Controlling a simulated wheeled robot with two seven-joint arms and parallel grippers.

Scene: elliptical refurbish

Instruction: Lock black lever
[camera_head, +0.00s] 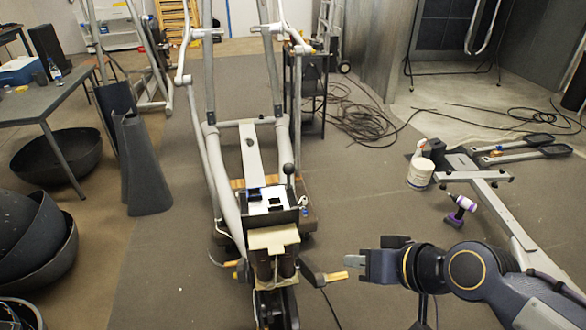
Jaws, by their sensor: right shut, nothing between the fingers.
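The elliptical machine (252,150) stands in the middle of the camera_head view, with its grey frame and long handlebars running away from me. A black lever with a round knob (288,169) stands up on its right side, beside a white panel with dark parts (268,200). I cannot tell from this view whether it is locked. My right gripper (358,262) is at the lower right, shut and empty, pointing left. It is apart from the lever, nearer to me and to its right. My left gripper is not in view.
A yellow-ended pedal arm (335,276) juts from the machine close to my right gripper. Dark bowls (42,245) and a table (50,98) stand left.

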